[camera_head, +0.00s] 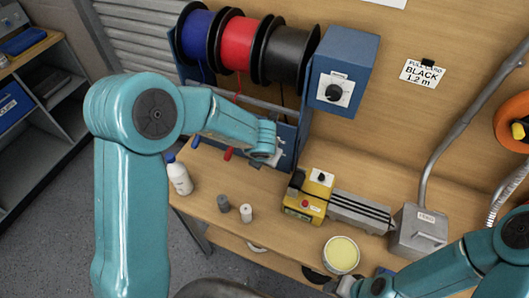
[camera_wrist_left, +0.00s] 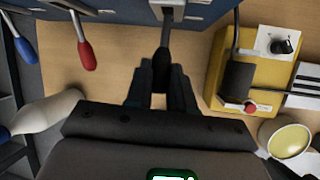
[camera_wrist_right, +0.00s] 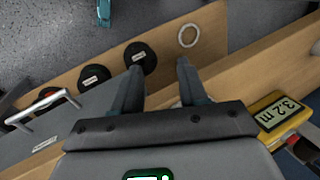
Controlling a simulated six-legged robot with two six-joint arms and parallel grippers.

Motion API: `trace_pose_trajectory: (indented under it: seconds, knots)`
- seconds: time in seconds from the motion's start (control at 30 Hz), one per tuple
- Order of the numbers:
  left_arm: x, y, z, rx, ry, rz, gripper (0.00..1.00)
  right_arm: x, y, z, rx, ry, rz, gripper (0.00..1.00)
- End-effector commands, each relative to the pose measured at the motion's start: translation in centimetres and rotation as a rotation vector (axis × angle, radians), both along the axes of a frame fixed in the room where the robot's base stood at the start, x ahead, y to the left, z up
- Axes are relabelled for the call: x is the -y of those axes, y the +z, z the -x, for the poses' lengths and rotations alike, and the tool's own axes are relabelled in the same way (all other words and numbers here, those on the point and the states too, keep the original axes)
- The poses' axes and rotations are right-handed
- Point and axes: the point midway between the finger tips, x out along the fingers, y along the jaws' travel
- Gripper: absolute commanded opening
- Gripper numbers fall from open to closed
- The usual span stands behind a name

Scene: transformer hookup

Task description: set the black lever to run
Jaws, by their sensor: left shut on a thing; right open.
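The black lever (camera_wrist_left: 166,62) hangs from the grey-blue panel at the top of the left wrist view. My left gripper (camera_wrist_left: 162,85) is shut on its black grip, one finger on each side. The red lever (camera_wrist_left: 86,54) and the blue lever (camera_wrist_left: 24,48) hang to the left of it, both free. The red lever (camera_head: 229,154) and blue lever (camera_head: 196,141) also show in the head view, where my left arm hides the black one. The run marking cannot be read. My right gripper (camera_wrist_right: 158,68) is open and empty, away from the levers.
A yellow machine (camera_head: 308,199) with a black handle stands right of the levers. Wire spools (camera_head: 239,45) sit above.

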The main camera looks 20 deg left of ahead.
Motion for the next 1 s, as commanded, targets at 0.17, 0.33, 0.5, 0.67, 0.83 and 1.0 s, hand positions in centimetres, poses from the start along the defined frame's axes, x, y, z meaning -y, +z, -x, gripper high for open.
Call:
trace_pose_trajectory:
  seconds: [0.17,0.33,0.5,0.67,0.83,1.0]
  knots:
    - [0.03,0.78,-0.07,-0.053,-0.001,-0.001,0.00,-0.01,0.22,0.00,0.000,0.000,0.000,0.43]
    - [0.03,1.02,0.02,-0.092,-0.001,-0.002,0.00,0.00,0.24,0.01,0.000,0.000,0.000,0.43]
    - [0.01,1.14,0.04,-0.109,-0.004,-0.004,0.00,0.00,0.26,0.00,0.000,0.000,0.000,0.43]
    - [-0.01,1.17,0.03,-0.113,-0.002,-0.004,0.00,0.00,0.27,0.00,0.000,0.000,0.000,0.43]
    - [-0.03,1.19,-0.03,-0.113,-0.002,-0.004,0.00,0.00,0.28,0.01,0.000,0.000,0.000,0.43]
    - [-0.04,1.16,-0.06,-0.113,-0.001,-0.005,0.48,-0.01,0.28,0.00,0.000,0.000,0.000,0.43]
